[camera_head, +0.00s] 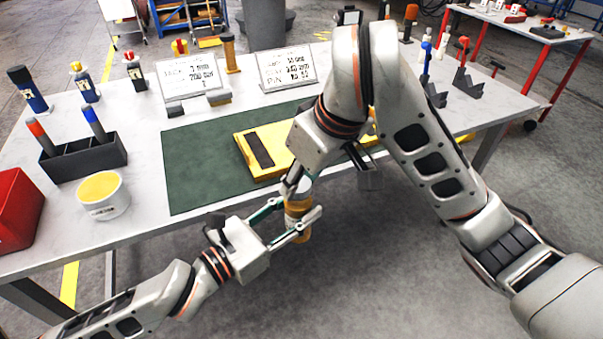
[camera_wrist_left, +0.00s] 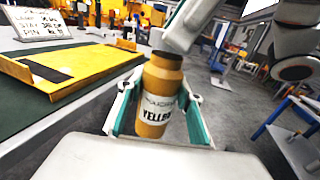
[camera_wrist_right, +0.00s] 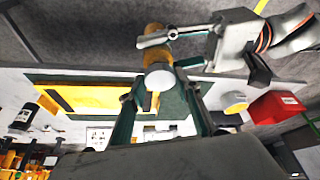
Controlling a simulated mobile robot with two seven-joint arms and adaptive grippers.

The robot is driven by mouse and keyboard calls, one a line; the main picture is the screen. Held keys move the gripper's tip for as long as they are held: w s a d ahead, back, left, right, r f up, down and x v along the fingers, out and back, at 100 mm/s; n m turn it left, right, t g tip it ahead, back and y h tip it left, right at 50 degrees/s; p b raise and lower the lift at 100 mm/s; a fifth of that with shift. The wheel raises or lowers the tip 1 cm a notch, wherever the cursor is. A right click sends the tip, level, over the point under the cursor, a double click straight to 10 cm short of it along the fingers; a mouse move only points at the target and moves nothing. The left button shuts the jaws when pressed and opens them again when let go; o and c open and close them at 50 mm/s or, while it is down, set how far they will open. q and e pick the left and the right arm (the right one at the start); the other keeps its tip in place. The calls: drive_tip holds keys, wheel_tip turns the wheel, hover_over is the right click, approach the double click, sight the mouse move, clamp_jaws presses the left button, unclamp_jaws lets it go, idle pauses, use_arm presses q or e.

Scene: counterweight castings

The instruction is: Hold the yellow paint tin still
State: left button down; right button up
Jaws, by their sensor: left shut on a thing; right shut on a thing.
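The yellow paint tin (camera_wrist_left: 162,92) is an ochre bottle-shaped tin with a label reading "YELLOW". It stands between the fingers of my left gripper (camera_wrist_left: 160,118), which is shut around its body. In the head view the tin (camera_head: 298,226) and left gripper (camera_head: 299,209) are just off the table's front edge, over the floor. My right gripper (camera_wrist_right: 158,88) is at the tin's top end, shut on a pale round part (camera_wrist_right: 160,79) there. I cannot tell whether that part is a lid. The right arm partly hides the tin's top in the head view.
A yellow casting (camera_head: 262,150) lies on the green mat (camera_head: 190,160), partly behind my right arm. A white tub with yellow contents (camera_head: 103,194), a black holder (camera_head: 85,158) and a red bin (camera_head: 18,208) stand at left. Boards (camera_head: 287,67) and bottles line the back.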

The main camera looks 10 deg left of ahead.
drive_tip(key=shift+f, duration=0.25)
drive_tip(key=shift+f, duration=0.55)
idle(0.5)
drive_tip(key=shift+s+a+m+t+h, duration=0.1)
drive_tip(key=shift+m+t+h, duration=0.35)
drive_tip(key=shift+m, duration=1.25)
drive_tip(key=o, duration=0.7)
drive_tip(key=shift+r, duration=2.25)
